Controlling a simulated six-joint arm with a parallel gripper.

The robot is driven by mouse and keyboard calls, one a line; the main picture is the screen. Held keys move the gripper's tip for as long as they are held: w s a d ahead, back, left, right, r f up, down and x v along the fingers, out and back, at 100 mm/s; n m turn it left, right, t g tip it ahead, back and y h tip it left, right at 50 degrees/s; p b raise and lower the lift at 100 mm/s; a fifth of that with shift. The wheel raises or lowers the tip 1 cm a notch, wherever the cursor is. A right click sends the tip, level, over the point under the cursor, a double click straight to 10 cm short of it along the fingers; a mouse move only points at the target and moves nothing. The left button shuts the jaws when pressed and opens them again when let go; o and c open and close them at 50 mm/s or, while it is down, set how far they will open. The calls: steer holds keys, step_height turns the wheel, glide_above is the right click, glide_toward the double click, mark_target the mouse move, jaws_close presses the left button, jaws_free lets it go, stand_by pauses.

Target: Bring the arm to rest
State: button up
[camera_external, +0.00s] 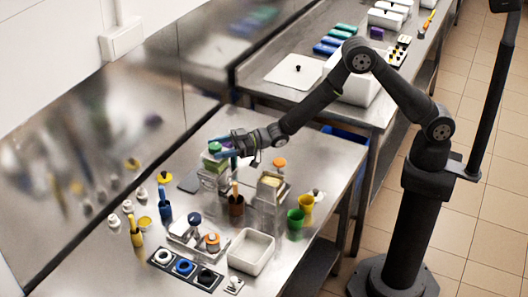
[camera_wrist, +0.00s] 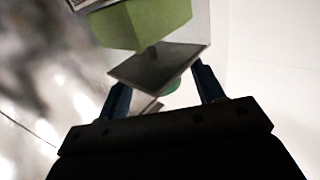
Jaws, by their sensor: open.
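My arm stands on a dark column at the right and reaches left over the steel table in the external view. My gripper (camera_external: 222,145) is at the back left of the table, close by a green-topped item (camera_external: 214,148) above a clear container (camera_external: 213,178). In the wrist view, the two blue fingers of my gripper (camera_wrist: 162,90) are spread apart. A green block (camera_wrist: 145,22) and a grey plate-like piece (camera_wrist: 157,66) show beyond the fingertips. I cannot tell whether the fingers touch anything.
The steel table (camera_external: 330,165) also holds a white tray (camera_external: 251,251), a black panel with round rings (camera_external: 185,267), green (camera_external: 295,219) and yellow cups (camera_external: 306,203), and an orange-topped container (camera_external: 279,163). A second counter behind holds a white lid (camera_external: 293,71). A steel wall borders the left.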

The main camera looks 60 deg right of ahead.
steer(key=shift+d+n+g+y, duration=0.1)
steer(key=shift+n+g+y, duration=0.3)
steer(key=shift+g, duration=0.1)
steer(key=v, duration=1)
steer(key=shift+o, duration=0.2)
steer(key=shift+s, duration=0.1)
steer(key=o, duration=0.8)
steer(key=shift+c, duration=0.2)
steer(key=shift+o, duration=0.3)
steer(key=shift+s+r, duration=0.1)
steer(key=shift+r, duration=0.1)
steer(key=s+d+r+m+g+h, duration=0.1)
steer(key=s+d+r+m+h, duration=0.15)
steer(key=s+r+h, duration=0.35)
steer(key=s+d+r+m+g+h, duration=0.1)
steer(key=s+d+m+g+h, duration=0.2)
steer(key=s, duration=0.4)
steer(key=w+a+f+t, duration=0.1)
steer(key=w+a+f, duration=0.2)
steer(key=w+f, duration=0.2)
steer(key=shift+w+a+f+n+h, duration=0.25)
steer(key=shift+w+f+n+h, duration=0.15)
steer(key=shift+f, duration=0.4)
